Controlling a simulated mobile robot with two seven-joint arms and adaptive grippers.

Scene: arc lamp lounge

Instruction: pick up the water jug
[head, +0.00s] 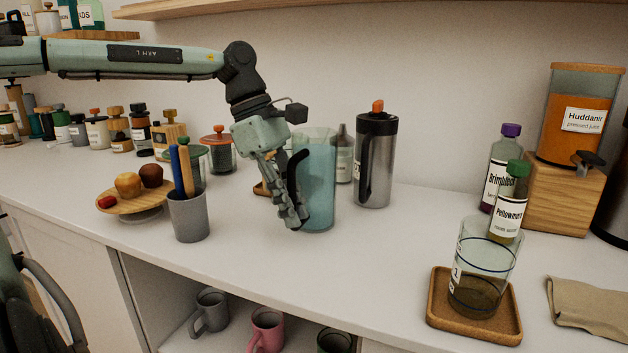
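The water jug (320,180) is a tall, see-through blue-green pitcher with a black handle on its left side. It looks upright on the white counter. My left gripper (292,212) points down at the jug's handle side, with its fingers overlapping the handle in the head view. The fingers hide the lower handle. I cannot tell whether they are closed on it or only beside it. My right gripper is not in view.
A steel flask (376,165) stands close to the jug's right. A grey cup of utensils (188,217) and a wooden stand with buns (137,205) are to the left. A glass on a cork tray (452,325) is at front right. The counter between is clear.

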